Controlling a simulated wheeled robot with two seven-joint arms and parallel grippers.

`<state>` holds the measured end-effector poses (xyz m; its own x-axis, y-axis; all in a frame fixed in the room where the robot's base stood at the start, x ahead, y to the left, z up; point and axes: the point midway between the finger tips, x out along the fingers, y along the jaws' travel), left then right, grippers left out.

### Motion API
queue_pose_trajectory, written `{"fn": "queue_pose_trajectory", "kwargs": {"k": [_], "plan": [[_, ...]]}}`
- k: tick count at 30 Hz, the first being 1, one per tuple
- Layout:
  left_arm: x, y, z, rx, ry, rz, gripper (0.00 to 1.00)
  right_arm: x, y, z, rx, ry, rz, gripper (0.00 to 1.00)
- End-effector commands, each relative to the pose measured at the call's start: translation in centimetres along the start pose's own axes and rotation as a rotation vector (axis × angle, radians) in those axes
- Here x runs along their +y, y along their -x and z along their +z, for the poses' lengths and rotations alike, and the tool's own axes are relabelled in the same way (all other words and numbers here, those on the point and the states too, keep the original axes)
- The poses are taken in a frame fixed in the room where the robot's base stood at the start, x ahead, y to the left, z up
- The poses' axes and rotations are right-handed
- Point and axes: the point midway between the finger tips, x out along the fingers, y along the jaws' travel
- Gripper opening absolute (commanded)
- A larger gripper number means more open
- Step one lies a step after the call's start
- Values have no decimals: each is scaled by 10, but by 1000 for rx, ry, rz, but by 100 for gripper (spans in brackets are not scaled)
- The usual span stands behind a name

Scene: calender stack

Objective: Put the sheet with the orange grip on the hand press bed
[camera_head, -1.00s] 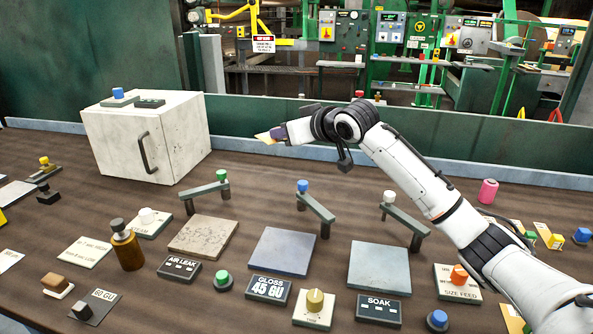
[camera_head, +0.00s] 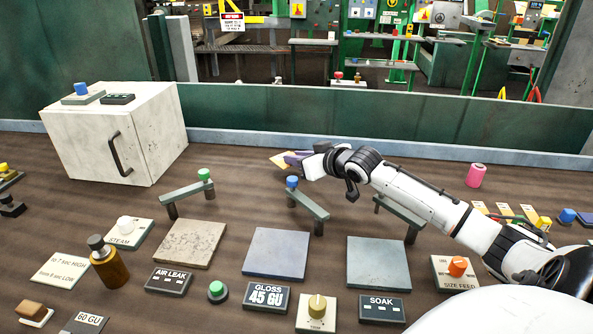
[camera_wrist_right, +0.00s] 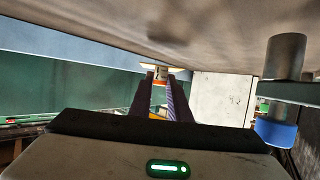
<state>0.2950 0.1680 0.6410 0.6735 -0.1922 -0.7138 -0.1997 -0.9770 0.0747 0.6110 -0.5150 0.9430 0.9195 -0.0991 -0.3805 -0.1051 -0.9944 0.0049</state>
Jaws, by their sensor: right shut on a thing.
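My right gripper (camera_head: 298,160) is shut on a thin pale-yellow sheet (camera_head: 279,161) that sticks out to its left. In the right wrist view the sheet (camera_wrist_right: 160,68) shows edge-on beyond the fingers (camera_wrist_right: 160,93), with an orange piece (camera_wrist_right: 158,96) between them. The gripper is above the table, just behind the blue-knobbed lever (camera_head: 308,204). Three square beds lie in front: a speckled beige one (camera_head: 190,244), a blue-grey one (camera_head: 275,255) and a grey one (camera_head: 379,263). I cannot tell which is the hand press bed. My left gripper is not in view.
A white cabinet (camera_head: 115,135) stands at the back left. Levers stand behind the beds, one with a green knob (camera_head: 204,175). A brown bottle (camera_head: 109,266), label plates and knobs fill the front. A pink cylinder (camera_head: 475,175) stands at the right. The back of the table is mostly clear.

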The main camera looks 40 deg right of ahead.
Motion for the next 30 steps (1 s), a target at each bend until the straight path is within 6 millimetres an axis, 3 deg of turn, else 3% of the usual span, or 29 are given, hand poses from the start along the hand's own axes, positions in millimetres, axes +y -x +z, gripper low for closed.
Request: {"fn": "queue_pose_trajectory", "kwargs": {"k": [3,6,18,19,22,30], "plan": [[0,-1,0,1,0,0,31,-1,-9,22,-5,-3,-1,0],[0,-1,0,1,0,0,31,0,-13,32,-3,-1,0,0],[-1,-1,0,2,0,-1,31,-1,-15,38,-2,0,-1,0],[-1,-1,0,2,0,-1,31,-1,-15,38,-2,0,-1,18],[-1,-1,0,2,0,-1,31,-1,-15,38,-2,0,-1,35],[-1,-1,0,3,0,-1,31,-1,-15,37,-2,0,-1,35]]}}
